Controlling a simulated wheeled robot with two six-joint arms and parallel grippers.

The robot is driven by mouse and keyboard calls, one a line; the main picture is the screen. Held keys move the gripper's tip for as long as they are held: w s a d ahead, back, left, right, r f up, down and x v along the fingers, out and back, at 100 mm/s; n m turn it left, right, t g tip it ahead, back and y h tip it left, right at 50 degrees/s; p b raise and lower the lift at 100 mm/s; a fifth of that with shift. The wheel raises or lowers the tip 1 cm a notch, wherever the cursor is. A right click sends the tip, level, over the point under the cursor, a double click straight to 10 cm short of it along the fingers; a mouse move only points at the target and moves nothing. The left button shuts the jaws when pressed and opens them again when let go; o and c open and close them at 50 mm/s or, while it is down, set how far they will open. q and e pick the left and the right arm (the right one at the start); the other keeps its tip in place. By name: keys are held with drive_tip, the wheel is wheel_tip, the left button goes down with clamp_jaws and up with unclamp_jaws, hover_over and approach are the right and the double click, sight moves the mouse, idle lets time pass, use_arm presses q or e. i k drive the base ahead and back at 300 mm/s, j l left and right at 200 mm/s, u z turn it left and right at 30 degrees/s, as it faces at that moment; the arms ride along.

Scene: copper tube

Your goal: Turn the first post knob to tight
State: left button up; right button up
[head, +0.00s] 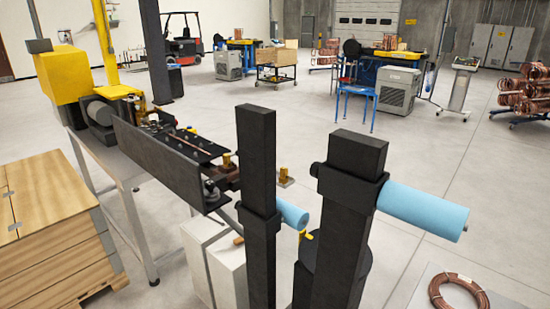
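Two upright black square posts stand in the foreground, a nearer-centre left post (256,150) and a right post (350,215). Each has a black collar around it and a light blue roller on its right side: the left roller (291,213) and the right roller (424,209). A dark round knob (317,170) sticks out of the left side of the right post's collar. On the left post's collar a knob is hard to make out. I cannot tell how tight either knob is. Neither of my grippers shows in the head view.
A bench machine with a long dark housing (165,165) and a yellow unit (65,83) stands at the left behind the posts. Wooden crates (50,225) stand at the lower left. A copper coil (458,297) lies at the lower right. The floor (480,190) at the right is clear.

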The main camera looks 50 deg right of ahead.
sight(314, 171)
drive_tip(key=i+z, duration=0.35)
drive_tip(key=i+j+z, duration=0.15)
drive_tip(key=z, duration=0.2)
drive_tip(key=i+j+z, duration=0.1)
drive_tip(key=z, duration=0.4)
drive_tip(key=i+j+z, duration=0.25)
drive_tip(key=z, duration=0.2)
drive_tip(key=i+j+z, duration=0.1)
drive_tip(key=z, duration=0.4)
drive_tip(key=j+z, duration=0.5)
drive_tip(key=i+j+z, duration=0.1)
drive_tip(key=z, duration=0.35)
drive_tip(key=j+z, duration=0.5)
drive_tip(key=i+l, duration=0.1)
drive_tip(key=i, duration=0.3)
drive_tip(key=k+l, duration=0.15)
drive_tip(key=k, duration=0.4)
drive_tip(key=k+l+z, duration=0.1)
drive_tip(key=k, duration=0.45)
